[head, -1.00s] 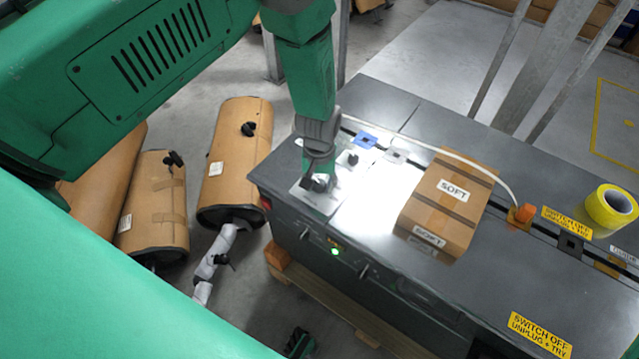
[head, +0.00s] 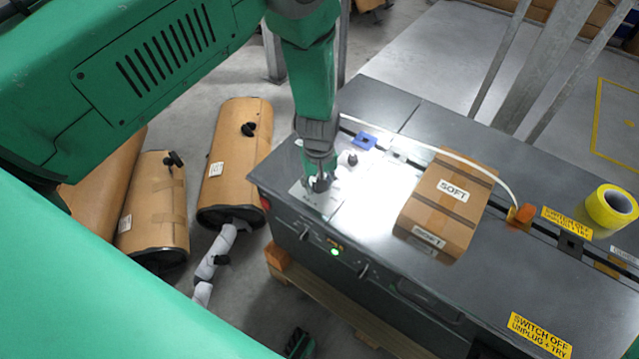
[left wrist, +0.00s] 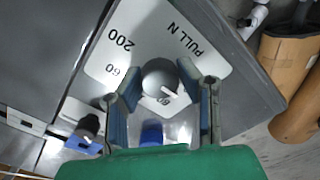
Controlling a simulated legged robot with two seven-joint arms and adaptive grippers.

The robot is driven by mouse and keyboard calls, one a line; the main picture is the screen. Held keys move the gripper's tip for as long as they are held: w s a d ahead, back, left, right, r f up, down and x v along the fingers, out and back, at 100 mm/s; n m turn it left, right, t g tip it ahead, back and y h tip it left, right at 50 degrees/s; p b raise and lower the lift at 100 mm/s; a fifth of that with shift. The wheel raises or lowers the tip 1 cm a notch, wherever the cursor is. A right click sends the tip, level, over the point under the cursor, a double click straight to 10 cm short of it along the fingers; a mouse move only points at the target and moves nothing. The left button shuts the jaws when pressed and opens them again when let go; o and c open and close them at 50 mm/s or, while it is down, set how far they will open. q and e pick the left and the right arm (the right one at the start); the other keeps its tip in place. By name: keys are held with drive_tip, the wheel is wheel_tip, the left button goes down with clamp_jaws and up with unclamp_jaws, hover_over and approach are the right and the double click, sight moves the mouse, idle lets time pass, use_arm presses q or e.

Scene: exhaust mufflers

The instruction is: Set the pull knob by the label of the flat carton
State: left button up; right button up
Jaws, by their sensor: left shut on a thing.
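The pull knob (left wrist: 160,76) is a round grey knob with a white pointer line. It sits on a white dial plate (left wrist: 133,38) marked "PULL N", "200" and "60". The pointer slants toward the lower right in the left wrist view. My left gripper (left wrist: 163,98) has its fingers on both sides of the knob and is shut on it. In the head view my left gripper (head: 320,184) hides most of the knob. The flat carton (head: 449,205) lies on the grey machine top, taped, with white labels reading "SOFT".
A second dark knob (left wrist: 88,126) stands close to my left gripper. A white hose arches behind the carton. A yellow tape roll (head: 611,206) and yellow warning labels lie at the right of the machine (head: 400,285).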

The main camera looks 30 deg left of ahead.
use_arm(q)
drive_tip(key=shift+w+r, duration=0.2)
drive_tip(key=shift+w, duration=0.25)
drive_tip(key=o, duration=1.1)
drive_tip(key=shift+a, duration=0.1)
drive_tip(key=shift+o, duration=0.2)
drive_tip(key=shift+s+f, duration=0.1)
drive_tip(key=shift+s, duration=0.05)
drive_tip(key=shift+r, duration=0.25)
wheel_tip(320, 180, up, 11)
drive_tip(key=shift+r, duration=0.15)
